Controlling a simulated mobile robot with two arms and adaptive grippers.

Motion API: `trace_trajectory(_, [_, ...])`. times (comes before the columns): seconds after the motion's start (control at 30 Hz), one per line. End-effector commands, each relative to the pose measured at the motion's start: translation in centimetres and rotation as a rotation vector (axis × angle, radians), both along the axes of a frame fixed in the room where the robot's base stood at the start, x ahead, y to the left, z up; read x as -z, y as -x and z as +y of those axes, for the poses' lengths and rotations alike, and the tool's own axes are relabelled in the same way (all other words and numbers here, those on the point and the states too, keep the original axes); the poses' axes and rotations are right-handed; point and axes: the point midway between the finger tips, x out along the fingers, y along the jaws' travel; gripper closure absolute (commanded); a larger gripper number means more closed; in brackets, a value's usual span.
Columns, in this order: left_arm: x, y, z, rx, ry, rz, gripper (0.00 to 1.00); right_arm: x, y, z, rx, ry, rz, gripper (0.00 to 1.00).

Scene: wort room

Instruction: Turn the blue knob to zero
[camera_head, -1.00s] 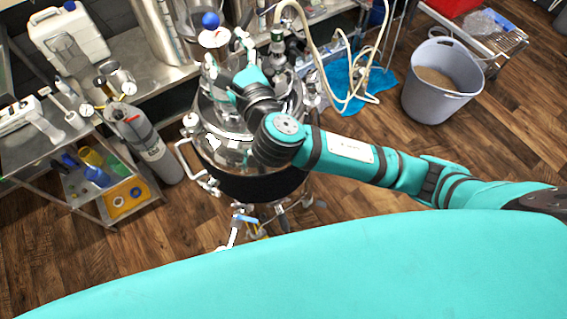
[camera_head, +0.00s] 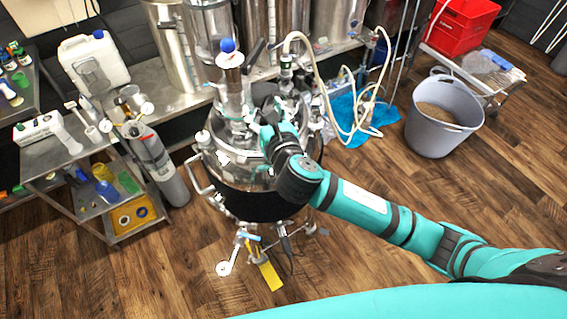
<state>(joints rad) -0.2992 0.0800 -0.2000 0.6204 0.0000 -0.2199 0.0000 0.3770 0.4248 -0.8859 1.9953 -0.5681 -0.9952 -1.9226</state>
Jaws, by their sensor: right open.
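The blue knob (camera_head: 227,45) is a round ball on top of the white-capped upright column of the steel vessel (camera_head: 240,172). It stands clear of my gripper, and no pointer or scale can be read on it. My right gripper (camera_head: 257,128) is over the vessel's lid, below and to the right of the knob in the picture, close to the column and fittings. It is open, with nothing seen between its fingers. My own wrist hides part of the lid behind it. My left gripper is out of view.
A pale hose (camera_head: 322,75) loops up to the right of the vessel. A grey bucket (camera_head: 443,118) and a red crate (camera_head: 462,25) stand at the right. A steel cart (camera_head: 120,222) with bottles and a gas cylinder (camera_head: 165,165) are at the left. Wooden floor in front is open.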

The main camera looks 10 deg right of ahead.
Motion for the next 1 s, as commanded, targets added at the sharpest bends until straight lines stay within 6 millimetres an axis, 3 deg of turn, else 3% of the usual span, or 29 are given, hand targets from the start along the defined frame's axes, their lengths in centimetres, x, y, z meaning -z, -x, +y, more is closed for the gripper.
trace_trajectory(0.03, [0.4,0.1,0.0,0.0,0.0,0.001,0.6,1.3,0.1,-0.2,0.015,-0.043,0.029,0.44])
trace_trajectory(0.7, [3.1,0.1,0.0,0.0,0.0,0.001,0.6,14.2,1.0,-3.2,0.241,-0.523,0.305,0.44])
trace_trajectory(1.0, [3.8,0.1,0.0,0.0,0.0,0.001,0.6,17.7,1.5,-4.0,0.309,-0.638,0.366,0.44])
